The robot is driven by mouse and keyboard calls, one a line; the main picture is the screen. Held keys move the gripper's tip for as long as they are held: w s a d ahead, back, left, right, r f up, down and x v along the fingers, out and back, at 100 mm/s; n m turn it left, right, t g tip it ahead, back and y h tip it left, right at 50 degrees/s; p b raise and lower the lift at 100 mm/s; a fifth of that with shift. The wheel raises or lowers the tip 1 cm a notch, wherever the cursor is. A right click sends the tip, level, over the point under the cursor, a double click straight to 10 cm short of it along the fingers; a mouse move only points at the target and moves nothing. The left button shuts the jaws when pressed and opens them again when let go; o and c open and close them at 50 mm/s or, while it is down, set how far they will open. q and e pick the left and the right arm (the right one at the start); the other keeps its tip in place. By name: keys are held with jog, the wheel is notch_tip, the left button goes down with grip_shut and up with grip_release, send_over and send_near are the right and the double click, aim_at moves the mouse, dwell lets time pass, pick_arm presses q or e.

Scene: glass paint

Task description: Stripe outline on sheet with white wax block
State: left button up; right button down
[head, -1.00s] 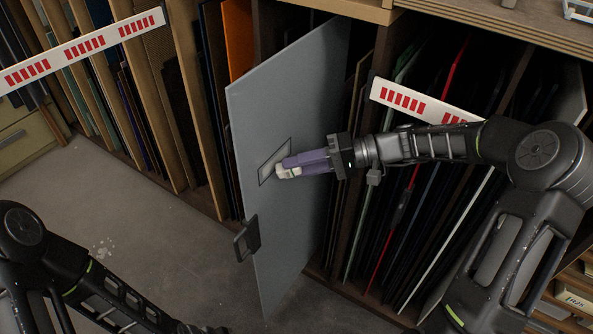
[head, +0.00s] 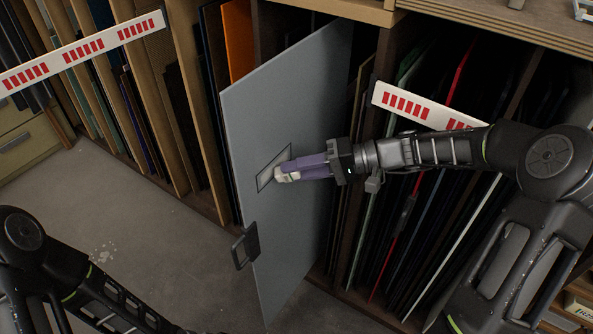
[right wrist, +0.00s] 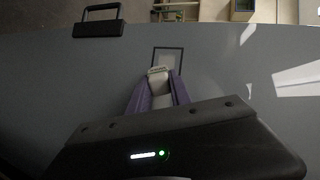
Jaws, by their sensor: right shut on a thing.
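A large grey sheet (head: 290,110) stands upright, sticking out of the rack. A dark rectangular outline (head: 262,182) is on its face, with a paler inside; it also shows in the right wrist view (right wrist: 169,49). My right gripper (head: 300,171) has purple fingers, shut on the white wax block (head: 284,177). In the right wrist view the block (right wrist: 158,71) overlaps the outline's lower left part. It is at the sheet's face; I cannot tell if it touches. The fingers hide part of the outline. My left arm shows at lower left, its gripper out of view.
A dark handle (head: 245,246) is on the sheet's near edge. White rails with red marks (head: 85,48) cross the rack at left and right (head: 415,105). Several panels fill the slots, including an orange one (head: 237,40). Bare floor (head: 150,235) lies left of the sheet.

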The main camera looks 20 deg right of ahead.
aim_at(279, 175)
jog(key=shift+w+r, duration=0.65)
jog(key=shift+r, duration=0.15)
jog(key=shift+s+a+f+b, duration=0.15)
jog(key=shift+a+b, duration=0.15)
jog(key=shift+b, duration=0.15)
jog(key=shift+a, duration=0.35)
jog(key=shift+a+f, duration=0.1)
jog(key=shift+s+a+f, duration=0.1)
jog(key=shift+s+a, duration=0.15)
jog(key=shift+s, duration=0.1)
jog(key=shift+s+a+f+b, duration=0.1)
jog(key=shift+s+a+b, duration=0.55)
jog(key=shift+s+a, duration=0.45)
